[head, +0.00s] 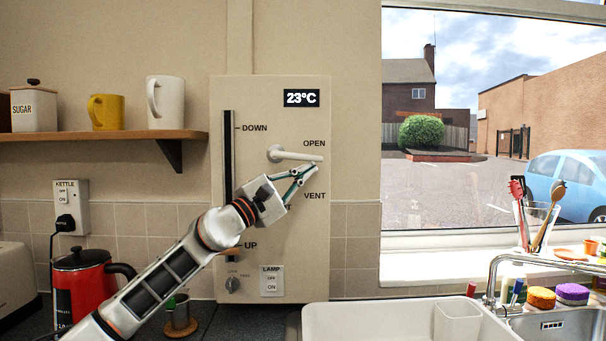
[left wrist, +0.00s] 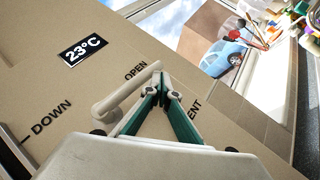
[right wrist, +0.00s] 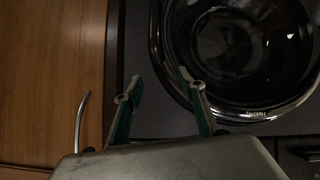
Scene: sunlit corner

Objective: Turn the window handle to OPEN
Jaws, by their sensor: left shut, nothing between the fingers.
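The white window handle (head: 298,155) is on a beige panel (head: 262,125). Its lever points right and slightly down, its tip just under the word OPEN and well above VENT. A third label lower left is mostly hidden by my gripper. My left gripper (head: 314,169) is shut and empty, its fingertips just below the lever's end. In the left wrist view, the closed fingertips (left wrist: 161,82) are right beside the handle (left wrist: 125,95), seemingly touching its end. My right gripper (right wrist: 160,84) is open and empty in the right wrist view, and is outside the head view.
The panel also has a vertical slider slot (head: 229,150), a small knob (head: 232,285) and a lamp switch (head: 271,281). Below my right gripper is a dark round glassy object (right wrist: 240,50).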

